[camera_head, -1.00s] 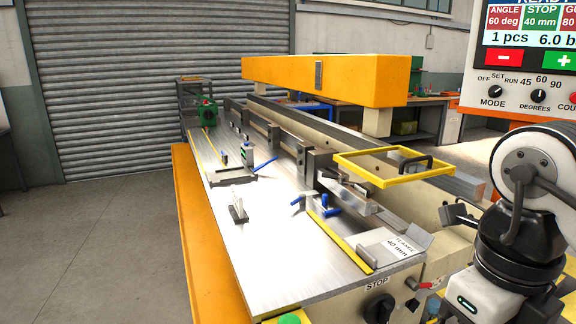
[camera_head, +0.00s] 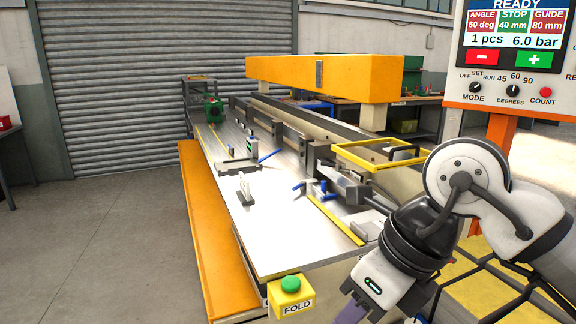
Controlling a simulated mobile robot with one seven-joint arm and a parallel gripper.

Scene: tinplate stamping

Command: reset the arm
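My arm enters from the right, with its white and black wrist low at the right, in front of the machine's near end. A purple part juts from the wrist at the bottom edge of the picture. The folding machine's flat metal bed (camera_head: 285,229) lies left of the wrist. My arm hides part of the bed's near right corner.
A yellow box with the green FOLD button (camera_head: 290,284) sits at the bed's near corner. The control panel (camera_head: 515,50) hangs at upper right. A yellow guard frame (camera_head: 350,161) stands over the right side. Open floor (camera_head: 110,240) lies at left.

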